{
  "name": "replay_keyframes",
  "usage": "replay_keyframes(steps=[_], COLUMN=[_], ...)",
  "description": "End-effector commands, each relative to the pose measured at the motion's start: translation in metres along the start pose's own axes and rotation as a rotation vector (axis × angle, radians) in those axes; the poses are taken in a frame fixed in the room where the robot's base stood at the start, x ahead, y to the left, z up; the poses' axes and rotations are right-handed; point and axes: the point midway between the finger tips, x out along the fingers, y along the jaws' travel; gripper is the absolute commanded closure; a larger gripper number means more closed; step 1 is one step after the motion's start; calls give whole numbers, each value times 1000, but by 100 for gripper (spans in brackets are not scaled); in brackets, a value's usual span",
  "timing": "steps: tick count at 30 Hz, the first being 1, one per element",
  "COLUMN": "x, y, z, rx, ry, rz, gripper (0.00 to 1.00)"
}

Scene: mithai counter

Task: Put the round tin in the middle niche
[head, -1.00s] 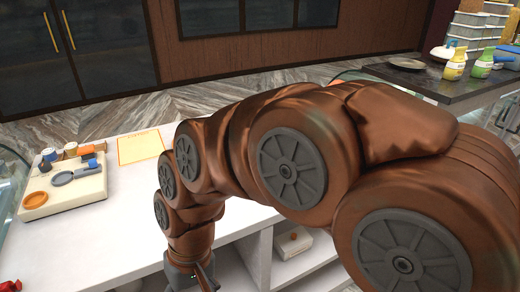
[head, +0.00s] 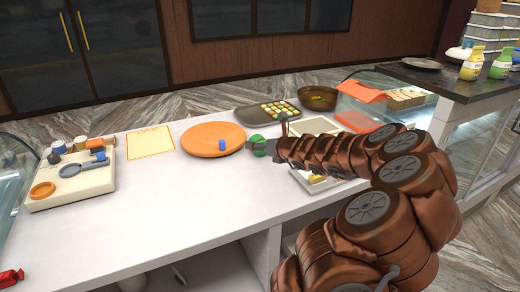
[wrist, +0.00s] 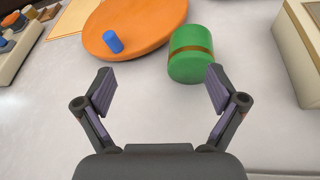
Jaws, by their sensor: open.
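The round tin looks to be the green cylinder with a brown band, standing on the white counter in the wrist view (wrist: 189,55). In the head view it shows as a small green shape (head: 258,140) beside my gripper (head: 262,149). My gripper is open and empty in the wrist view (wrist: 160,92). The tin is just beyond the fingertips, right of their midline and near the right finger, not between them. Niches open under the counter front; one shows partly (head: 215,270), others are cut off or behind my arm. I cannot tell which is the middle one.
An orange round plate (head: 205,139) with a blue cylinder (head: 222,145) lies left of the tin. A cream tray (head: 75,186) with small items stands farther left, near an orange-bordered sheet (head: 150,142). A sweets tray (head: 262,115) is behind.

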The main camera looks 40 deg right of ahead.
Motion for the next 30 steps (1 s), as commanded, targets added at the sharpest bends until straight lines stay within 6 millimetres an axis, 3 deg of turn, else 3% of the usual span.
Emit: replay_keyframes(steps=[1,3,6,20,30], x=[-2,-4,-3,26,63], y=[-18,-33,-41,-41,-44], z=[-7,-13,-16,-15,-15], rx=[56,108,138,135,134], ry=[3,4,5,6,8], rz=[-33,-60,-75,-73,-72], gripper=[5,5,5,5,5])
